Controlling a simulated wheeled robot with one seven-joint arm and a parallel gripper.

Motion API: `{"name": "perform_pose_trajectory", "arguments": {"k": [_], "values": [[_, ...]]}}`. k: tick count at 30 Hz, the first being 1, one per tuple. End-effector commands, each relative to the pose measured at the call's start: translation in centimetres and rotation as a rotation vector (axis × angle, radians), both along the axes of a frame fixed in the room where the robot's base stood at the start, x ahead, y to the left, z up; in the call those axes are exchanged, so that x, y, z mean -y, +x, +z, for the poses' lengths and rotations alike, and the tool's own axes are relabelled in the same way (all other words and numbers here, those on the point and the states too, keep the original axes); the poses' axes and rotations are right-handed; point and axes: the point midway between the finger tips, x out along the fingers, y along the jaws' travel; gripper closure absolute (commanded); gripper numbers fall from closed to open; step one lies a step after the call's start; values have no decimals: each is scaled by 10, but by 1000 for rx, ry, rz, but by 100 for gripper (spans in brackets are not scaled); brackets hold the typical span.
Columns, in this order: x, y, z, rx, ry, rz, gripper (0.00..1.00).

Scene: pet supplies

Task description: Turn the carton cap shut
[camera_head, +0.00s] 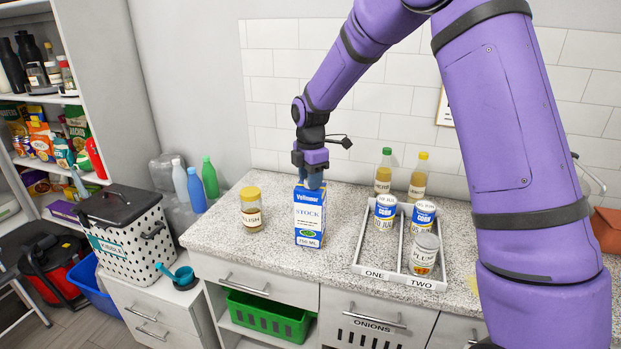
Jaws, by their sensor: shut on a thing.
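The carton (309,216) is a blue and white box labelled "Vellmour Stock", standing upright on the speckled counter. My gripper (313,181) points down at the carton's top and is shut there. The cap is hidden by the fingers, so I cannot see how far it is turned. The purple arm reaches in from the right.
A jar with a yellow lid (251,209) stands left of the carton. To the right, a two-lane rack (362,253) holds several cans. Two bottles, one with a green cap (383,172) and one with a yellow cap (418,176), stand behind it.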

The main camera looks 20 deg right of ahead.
Motion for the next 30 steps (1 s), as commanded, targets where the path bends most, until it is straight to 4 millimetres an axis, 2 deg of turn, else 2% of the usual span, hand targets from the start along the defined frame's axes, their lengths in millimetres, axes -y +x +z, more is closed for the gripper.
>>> {"name": "perform_pose_trajectory", "arguments": {"k": [11,30], "values": [[0,0,0,1,0,-194,88],[0,0,1,1,0,-799,88]]}}
